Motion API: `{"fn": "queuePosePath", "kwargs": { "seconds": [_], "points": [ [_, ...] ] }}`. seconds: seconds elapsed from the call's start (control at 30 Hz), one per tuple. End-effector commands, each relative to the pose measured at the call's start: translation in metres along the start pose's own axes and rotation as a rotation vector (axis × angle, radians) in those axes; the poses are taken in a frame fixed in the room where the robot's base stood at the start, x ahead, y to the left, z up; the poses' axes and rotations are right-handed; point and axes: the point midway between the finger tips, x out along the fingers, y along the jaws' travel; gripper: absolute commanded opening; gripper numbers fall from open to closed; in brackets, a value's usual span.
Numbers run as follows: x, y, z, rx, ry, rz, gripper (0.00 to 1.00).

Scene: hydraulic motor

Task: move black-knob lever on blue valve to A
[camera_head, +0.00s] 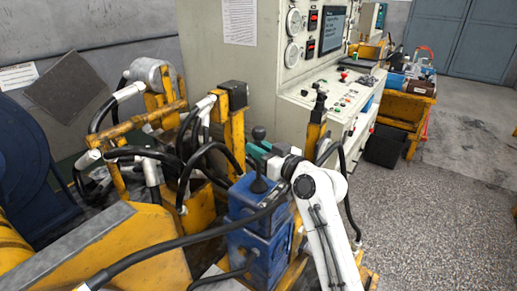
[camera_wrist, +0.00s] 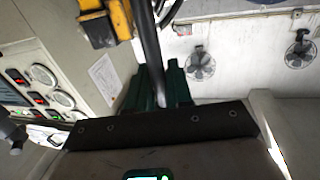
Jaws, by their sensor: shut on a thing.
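The blue valve (camera_head: 250,218) stands at the lower middle of the head view, mounted by a yellow frame. Its lever rises from a black boot (camera_head: 259,184) and ends in a black knob (camera_head: 259,132). My gripper (camera_head: 260,152) has green fingers and reaches in from the right at the lever, just below the knob. In the wrist view my gripper (camera_wrist: 158,88) is shut on the dark lever rod (camera_wrist: 155,55), which passes between the green fingers. The fingers hide part of the lever. No letter A is readable on the valve.
Black hoses (camera_head: 200,240) run across and around the valve. Yellow frame posts (camera_head: 315,135) stand close by. A grey control cabinet (camera_head: 230,70) is behind. Open speckled floor (camera_head: 430,215) lies to the right. The wrist view also shows wall fans (camera_wrist: 200,65).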

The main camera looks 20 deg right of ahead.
Motion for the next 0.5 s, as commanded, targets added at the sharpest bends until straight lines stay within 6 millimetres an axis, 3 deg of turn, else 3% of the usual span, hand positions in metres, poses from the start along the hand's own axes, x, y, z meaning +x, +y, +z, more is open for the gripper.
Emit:
{"fn": "queuePosePath", "kwargs": {
  "seconds": [0.27,0.5],
  "points": [
    [-0.001,-0.002,0.003,-0.015,0.002,0.0,0.0],
    [-0.004,-0.018,0.009,-0.142,0.029,-0.001,0.0]
  ]
}}
